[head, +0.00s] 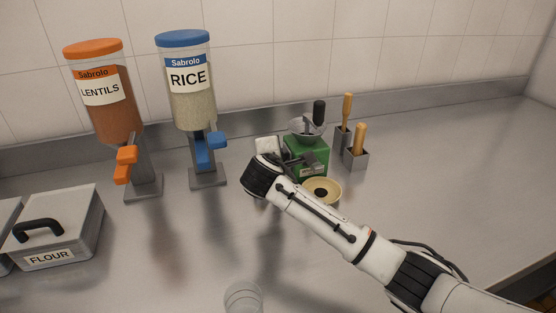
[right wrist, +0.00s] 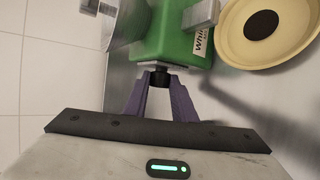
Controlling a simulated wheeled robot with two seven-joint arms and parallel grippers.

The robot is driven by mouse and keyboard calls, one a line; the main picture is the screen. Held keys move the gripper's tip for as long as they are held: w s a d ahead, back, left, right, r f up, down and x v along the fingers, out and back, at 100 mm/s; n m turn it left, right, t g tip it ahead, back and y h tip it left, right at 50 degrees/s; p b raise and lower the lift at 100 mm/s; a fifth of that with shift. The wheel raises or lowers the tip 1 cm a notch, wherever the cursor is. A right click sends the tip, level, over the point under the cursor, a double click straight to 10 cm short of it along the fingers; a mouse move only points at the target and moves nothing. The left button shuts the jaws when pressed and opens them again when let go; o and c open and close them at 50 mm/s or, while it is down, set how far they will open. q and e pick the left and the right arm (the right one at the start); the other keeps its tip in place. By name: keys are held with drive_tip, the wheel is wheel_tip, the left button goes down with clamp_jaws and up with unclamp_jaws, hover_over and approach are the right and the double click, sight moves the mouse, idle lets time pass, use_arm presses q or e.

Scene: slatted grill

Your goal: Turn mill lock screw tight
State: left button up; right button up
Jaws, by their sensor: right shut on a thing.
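The mill has a green body (head: 308,160) with a metal hopper and a black crank handle (head: 319,112) on top. In the right wrist view the green body (right wrist: 172,35) fills the upper middle. A small black lock screw knob (right wrist: 160,78) sticks out of a grey plate on the mill's near side. My right gripper (right wrist: 160,84) is shut on this knob, with a purple finger on each side. In the head view my right gripper (head: 286,160) is at the mill's left side and the knob is hidden. My left gripper is not in view.
A cream bowl (head: 329,198) with a dark centre stands before the mill. Metal holders with wooden-handled tools (head: 355,158) stand behind right. Lentil (head: 112,110) and rice (head: 190,100) dispensers and a flour bin (head: 60,225) are left. A clear glass (head: 243,298) is in front. The right counter is clear.

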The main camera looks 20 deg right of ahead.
drive_tip(key=shift+s+f+m+t+b, duration=0.1)
drive_tip(key=shift+f+m+t+b, duration=0.3)
drive_tip(key=shift+t+b, duration=0.6)
drive_tip(key=shift+r+h, duration=0.1)
drive_tip(key=shift+h, duration=0.2)
drive_tip(key=o, duration=1)
drive_tip(key=shift+r, duration=0.1)
drive_tip(key=shift+o, duration=0.2)
drive_tip(key=v, duration=1)
drive_tip(key=shift+s, duration=0.25)
